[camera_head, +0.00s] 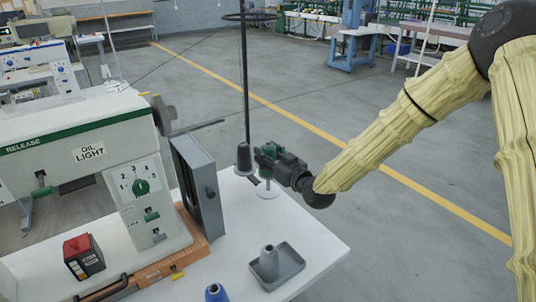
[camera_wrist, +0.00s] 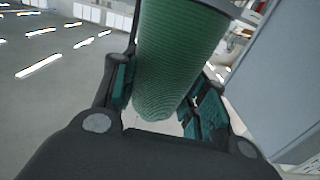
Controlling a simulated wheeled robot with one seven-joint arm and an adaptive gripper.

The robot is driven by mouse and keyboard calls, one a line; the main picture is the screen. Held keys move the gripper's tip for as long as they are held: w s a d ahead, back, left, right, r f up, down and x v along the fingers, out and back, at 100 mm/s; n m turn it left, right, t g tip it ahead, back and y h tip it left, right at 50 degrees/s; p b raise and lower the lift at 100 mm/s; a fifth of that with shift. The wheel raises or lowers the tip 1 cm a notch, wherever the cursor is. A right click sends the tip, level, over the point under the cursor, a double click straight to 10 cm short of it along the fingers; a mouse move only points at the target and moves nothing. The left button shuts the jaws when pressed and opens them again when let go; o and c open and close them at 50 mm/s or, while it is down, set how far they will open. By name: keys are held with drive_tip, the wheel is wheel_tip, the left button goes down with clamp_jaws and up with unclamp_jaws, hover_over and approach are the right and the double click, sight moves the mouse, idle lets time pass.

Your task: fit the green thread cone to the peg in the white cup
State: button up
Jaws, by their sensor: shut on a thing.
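The green thread cone (camera_wrist: 180,50) stands large between the green-padded fingers of my gripper (camera_wrist: 163,100) in the wrist view. My gripper is shut on it. In the head view my gripper (camera_head: 268,155) is above the far edge of the white table, and dark green parts show at its tip; I cannot tell cone from finger pads there. A small white cup (camera_head: 268,191) shows just below the gripper. Its peg is not clearly seen, and I cannot tell whether the cone touches it.
A grey cone (camera_head: 244,158) stands at the foot of a tall black rod (camera_head: 244,85), close left of my gripper. A grey upright box (camera_head: 197,187) and the white machine (camera_head: 85,165) stand further left. A grey tray (camera_head: 292,262) holds another grey cone. A blue cone (camera_head: 216,293) is in front.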

drive_tip(key=shift+f+b, duration=2.3)
drive_tip(key=shift+f, duration=1.2)
idle(1.1)
drive_tip(key=o, duration=1.2)
drive_tip(key=shift+r, duration=0.1)
drive_tip(key=shift+r+p, duration=1.15)
drive_tip(key=shift+r, duration=1.25)
